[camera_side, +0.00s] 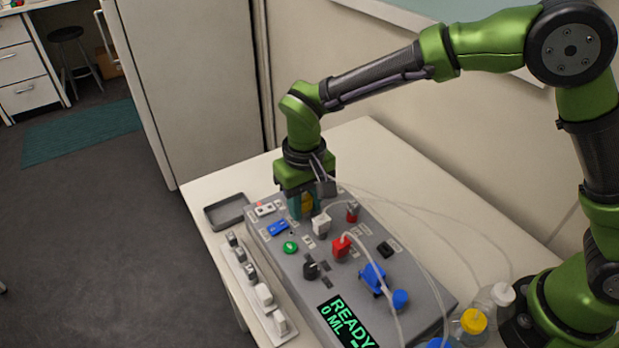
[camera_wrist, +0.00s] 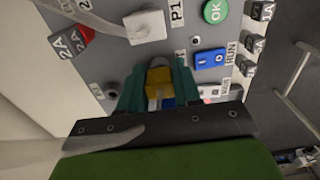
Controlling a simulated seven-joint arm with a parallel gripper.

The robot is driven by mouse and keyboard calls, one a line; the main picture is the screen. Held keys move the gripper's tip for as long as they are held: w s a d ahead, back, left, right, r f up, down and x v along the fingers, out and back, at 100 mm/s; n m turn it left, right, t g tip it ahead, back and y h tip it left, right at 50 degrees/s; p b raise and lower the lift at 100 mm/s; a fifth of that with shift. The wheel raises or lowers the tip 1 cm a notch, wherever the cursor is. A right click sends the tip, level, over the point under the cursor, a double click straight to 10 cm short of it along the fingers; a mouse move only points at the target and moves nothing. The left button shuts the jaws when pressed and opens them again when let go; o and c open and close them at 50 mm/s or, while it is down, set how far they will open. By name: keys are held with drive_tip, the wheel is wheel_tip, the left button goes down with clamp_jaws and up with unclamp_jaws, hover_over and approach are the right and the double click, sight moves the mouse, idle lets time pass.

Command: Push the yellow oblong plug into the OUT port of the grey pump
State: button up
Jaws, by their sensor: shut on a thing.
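The yellow plug (camera_wrist: 159,77) is between the two teal fingers of my gripper (camera_wrist: 159,92) in the wrist view. In the side view a bit of the yellow plug (camera_side: 307,202) shows between the fingers of my gripper (camera_side: 303,206), which points down over the far end of the grey pump (camera_side: 293,262). My gripper is shut on the plug. A blue patch shows just below the plug in the wrist view. The plug's lower end and the OUT port are hidden, so I cannot tell whether the plug touches the pump.
A blue rocker switch (camera_side: 278,228) and a green button (camera_side: 290,247) are to the left. A dark tray (camera_side: 227,210) lies beside the pump. Bottles (camera_side: 473,321) stand at the lower right.

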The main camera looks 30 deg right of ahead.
sight(307, 199)
drive_tip(key=shift+f, duration=0.2)
drive_tip(key=o, duration=1.1)
drive_tip(key=shift+o, duration=0.2)
drive_tip(key=shift+r, duration=0.15)
wheel_tip(307, 199, up, 17)
drive_tip(key=shift+f, duration=0.2)
drive_tip(key=s+d+m+t+y, duration=0.1)
drive_tip(key=s+d+m+t, duration=0.1)
drive_tip(key=s+d, duration=0.6)
drive_tip(key=s+d+m+t+y, duration=0.1)
drive_tip(key=s+d+t, duration=0.4)
drive_tip(key=d, duration=0.8)
drive_tip(key=s+m, duration=0.1)
drive_tip(key=s, duration=0.2)
drive_tip(key=shift+s+f, duration=0.15)
